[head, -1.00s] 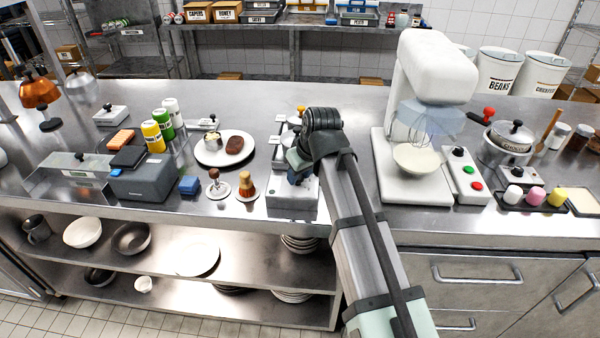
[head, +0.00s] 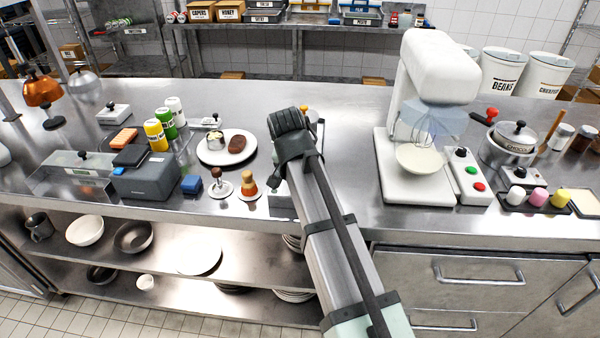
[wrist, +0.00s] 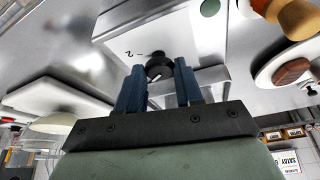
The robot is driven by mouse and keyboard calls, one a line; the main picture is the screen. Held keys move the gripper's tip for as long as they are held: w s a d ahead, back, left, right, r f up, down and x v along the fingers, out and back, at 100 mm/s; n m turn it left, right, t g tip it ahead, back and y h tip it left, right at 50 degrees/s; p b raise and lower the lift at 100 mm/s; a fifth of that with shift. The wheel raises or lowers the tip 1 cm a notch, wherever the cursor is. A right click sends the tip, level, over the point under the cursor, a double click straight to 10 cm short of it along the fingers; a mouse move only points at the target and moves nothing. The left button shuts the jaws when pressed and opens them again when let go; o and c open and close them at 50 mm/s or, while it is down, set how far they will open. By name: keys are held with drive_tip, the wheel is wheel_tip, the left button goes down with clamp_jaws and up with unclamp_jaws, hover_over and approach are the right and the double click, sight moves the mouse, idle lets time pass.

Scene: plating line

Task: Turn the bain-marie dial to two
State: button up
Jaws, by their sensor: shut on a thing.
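The bain-marie dial (wrist: 160,69) is a dark round knob with a white line on it, on the front of a pale metal box (wrist: 115,27). A printed 2 with a tick stands beside the knob in the wrist view. My gripper (wrist: 159,80) has its blue fingers on either side of the knob and is shut on it. The white line does not clearly line up with the 2.
A stand mixer (head: 432,120) stands to the right. A grey box (head: 150,181) and several bottles are further left. The counter behind my arm is fairly clear.

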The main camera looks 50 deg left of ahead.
drive_tip(key=m+h, duration=0.1)
drive_tip(key=m, duration=0.3)
drive_tip(key=m+h, duration=0.1)
drive_tip(key=m, duration=0.1)
drive_tip(key=shift+a+t+h, duration=0.3)
drive_tip(key=shift+a+t, duration=0.1)
drive_tip(key=m+h, duration=0.1)
drive_tip(key=m, duration=0.2)
drive_tip(key=m+h, duration=0.1)
drive_tip(key=m, duration=0.2)
drive_tip(key=shift+a+m+g, duration=0.1)
drive_tip(key=shift+m+g, duration=0.2)
drive_tip(key=o, duration=1)
drive_tip(key=shift+o, duration=0.2)
drive_tip(key=v, duration=1.3)
drive_tip(key=shift+a+r, duration=0.25)
drive_tip(key=shift+r, duration=0.1)
